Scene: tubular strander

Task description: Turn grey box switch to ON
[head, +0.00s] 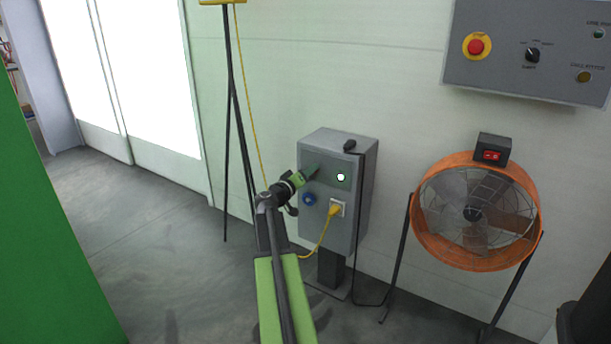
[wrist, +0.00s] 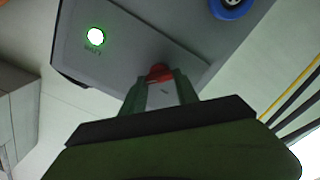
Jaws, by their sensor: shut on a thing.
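The grey box (head: 354,215) stands on a short post against the wall. A lit round lamp with a green rim (head: 341,177) is on its front; the lamp also shows in the wrist view (wrist: 95,37). My gripper (head: 312,173) reaches the upper left of the box front and hides the switch in the head view. In the wrist view, my gripper's fingers (wrist: 160,88) are closed around the switch, whose red part (wrist: 159,71) shows at the fingertips. The switch's position cannot be read.
A blue socket (head: 309,199) and a yellow plug (head: 335,210) with its cable are below my gripper. An orange fan (head: 426,239) with a red rocker switch (head: 491,156) stands to the right. A control panel (head: 505,75) hangs above it. A tripod (head: 229,120) stands left.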

